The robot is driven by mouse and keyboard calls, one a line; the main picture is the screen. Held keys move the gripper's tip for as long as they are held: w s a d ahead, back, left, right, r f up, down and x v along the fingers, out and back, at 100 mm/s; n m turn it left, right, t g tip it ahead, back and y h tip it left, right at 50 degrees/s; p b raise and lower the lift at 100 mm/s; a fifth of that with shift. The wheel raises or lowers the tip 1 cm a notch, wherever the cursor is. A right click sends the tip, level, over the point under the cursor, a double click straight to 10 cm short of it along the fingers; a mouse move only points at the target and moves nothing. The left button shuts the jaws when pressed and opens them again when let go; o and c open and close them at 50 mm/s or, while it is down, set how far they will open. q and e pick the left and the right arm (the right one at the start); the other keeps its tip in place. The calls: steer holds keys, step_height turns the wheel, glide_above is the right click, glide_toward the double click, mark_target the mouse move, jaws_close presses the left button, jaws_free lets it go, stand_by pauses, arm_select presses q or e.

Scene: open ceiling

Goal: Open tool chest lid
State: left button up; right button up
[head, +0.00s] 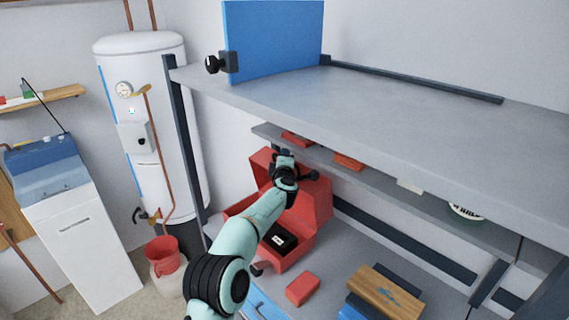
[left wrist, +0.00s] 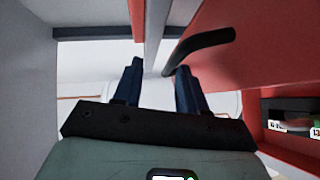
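The red tool chest (head: 297,250) stands on the lower shelf in the head view. Its red lid (head: 318,205) is raised and tilted up at the back, and the box is open, with a dark item inside. My left gripper (head: 284,157) is at the top left of the lid, under the middle shelf. In the left wrist view my left gripper (left wrist: 158,78) has its dark fingers apart with nothing seen held between them. The black lid handle (left wrist: 203,47) is just beyond the right finger, beside the red lid (left wrist: 240,75). My right gripper is not in view.
The middle shelf (head: 385,178), with red boxes, is close above the lid. A red block (head: 302,289) and a wooden-topped item (head: 385,291) lie on the bench to the right. A white water heater (head: 150,120) stands at the left.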

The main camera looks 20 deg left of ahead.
arm_select(q)
steer(key=shift+f, duration=0.1)
stand_by(0.3)
arm_select(e)
steer(key=shift+s, duration=0.1)
arm_select(q)
steer(key=shift+s+d+f, duration=0.1)
steer(key=shift+s, duration=0.15)
steer(key=b+v, duration=0.5)
steer(key=v, duration=0.8)
arm_select(e)
steer(key=s+f, duration=0.6)
steer(key=shift+f+g, duration=0.3)
steer(key=shift+g, duration=0.1)
